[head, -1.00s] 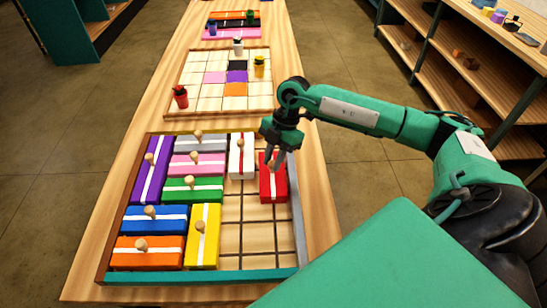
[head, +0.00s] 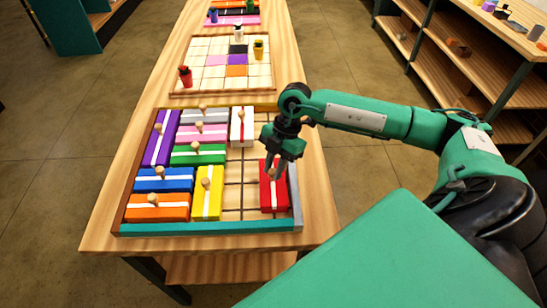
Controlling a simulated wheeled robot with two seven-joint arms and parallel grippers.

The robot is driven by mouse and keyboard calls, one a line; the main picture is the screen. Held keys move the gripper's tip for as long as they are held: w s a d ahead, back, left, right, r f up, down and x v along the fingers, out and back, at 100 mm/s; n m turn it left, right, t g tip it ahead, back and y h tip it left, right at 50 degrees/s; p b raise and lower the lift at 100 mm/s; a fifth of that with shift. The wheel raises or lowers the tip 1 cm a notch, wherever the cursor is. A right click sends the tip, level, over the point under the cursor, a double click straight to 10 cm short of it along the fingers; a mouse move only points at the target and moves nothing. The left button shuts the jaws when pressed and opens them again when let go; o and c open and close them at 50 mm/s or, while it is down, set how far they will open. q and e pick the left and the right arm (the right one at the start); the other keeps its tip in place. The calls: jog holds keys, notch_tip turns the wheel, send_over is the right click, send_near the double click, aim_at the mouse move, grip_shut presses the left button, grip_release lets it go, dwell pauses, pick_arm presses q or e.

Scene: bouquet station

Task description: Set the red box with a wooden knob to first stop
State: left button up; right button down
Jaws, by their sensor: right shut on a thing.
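The red box (head: 269,196) with a white stripe and a wooden knob lies flat in the tray (head: 208,229), along the right wall and close to the front wall. Whether it touches either wall is hard to tell. My right gripper (head: 272,172) is above the red box, shut on its wooden knob, and its fingers hide most of the knob. My left gripper is not in view.
A white box (head: 242,127) stands in the back right part of the tray. A yellow box (head: 207,193) lies left of the red one, with empty grid cells (head: 240,190) between them. Purple, green, blue and orange boxes fill the left side.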

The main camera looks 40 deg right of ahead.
jog(key=shift+s+a+r, duration=0.15)
jog(key=shift+s+a, duration=0.2)
jog(key=shift+s, duration=0.2)
jog(key=shift+s+a, duration=0.15)
jog(key=shift+s, duration=0.1)
jog(key=shift+s+a, duration=0.1)
jog(key=shift+s, duration=0.1)
jog(key=c, duration=1.3)
grip_release()
jog(key=shift+s+a, duration=0.1)
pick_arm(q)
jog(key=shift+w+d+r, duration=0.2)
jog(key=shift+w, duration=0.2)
pick_arm(e)
jog(key=shift+o, duration=0.2)
jog(key=shift+d+r, duration=0.25)
jog(key=shift+r, duration=0.1)
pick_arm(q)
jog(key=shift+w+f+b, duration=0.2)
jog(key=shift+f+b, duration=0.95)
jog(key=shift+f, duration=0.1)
pick_arm(e)
jog(key=v, duration=1.2)
jog(key=shift+d+r, duration=0.15)
jog(key=shift+r, duration=0.2)
